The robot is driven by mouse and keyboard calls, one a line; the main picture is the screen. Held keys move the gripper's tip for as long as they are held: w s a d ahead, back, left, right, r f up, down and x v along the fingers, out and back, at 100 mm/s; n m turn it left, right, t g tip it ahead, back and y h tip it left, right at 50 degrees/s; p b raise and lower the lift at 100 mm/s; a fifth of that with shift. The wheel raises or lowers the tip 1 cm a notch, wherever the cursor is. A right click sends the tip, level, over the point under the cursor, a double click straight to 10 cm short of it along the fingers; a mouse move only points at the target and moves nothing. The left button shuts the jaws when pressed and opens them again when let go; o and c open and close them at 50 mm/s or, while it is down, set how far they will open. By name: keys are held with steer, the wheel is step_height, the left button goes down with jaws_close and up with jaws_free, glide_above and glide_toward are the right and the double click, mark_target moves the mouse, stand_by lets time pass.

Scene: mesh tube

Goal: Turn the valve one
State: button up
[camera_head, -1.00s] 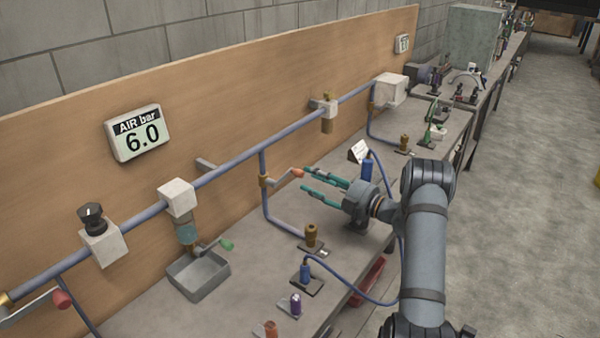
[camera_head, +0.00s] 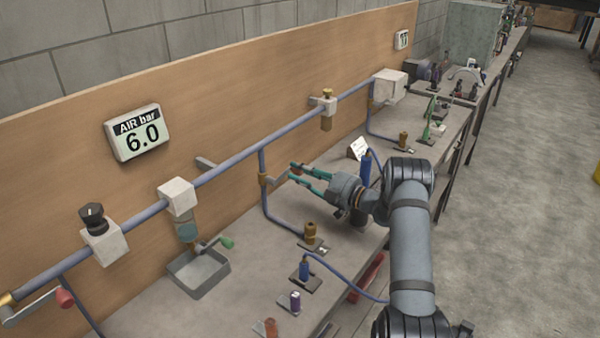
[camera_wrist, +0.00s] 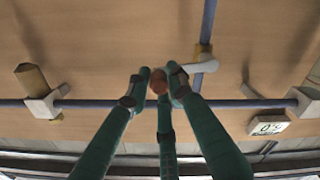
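The valve lever (camera_head: 280,179) is a short grey handle on a brass valve body (camera_head: 264,180) in a blue vertical pipe. Its orange-red knob is mostly hidden by my fingers in the head view. In the wrist view the knob (camera_wrist: 159,82) sits between the fingertips, with the grey lever (camera_wrist: 200,67) running right to the brass body (camera_wrist: 204,50). My gripper (camera_head: 291,172) has teal fingers, spread to either side of the knob. They look open around it; whether they touch it is unclear.
A wooden backboard (camera_head: 230,110) stands close behind the lever. Below are a brass fitting (camera_head: 310,233) and a blue bottle-like fitting (camera_head: 304,270) with a hose. A card (camera_head: 359,148) stands to the right.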

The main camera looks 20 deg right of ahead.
jaws_close()
stand_by(0.5)
steer(key=shift+f+m+p, duration=0.3)
steer(key=shift+m+p, duration=0.2)
steer(key=shift+p, duration=0.35)
steer(key=shift+f+m, duration=0.35)
steer(key=shift+m, duration=0.05)
steer(key=o, duration=0.5)
jaws_free()
steer(key=shift+d, duration=0.1)
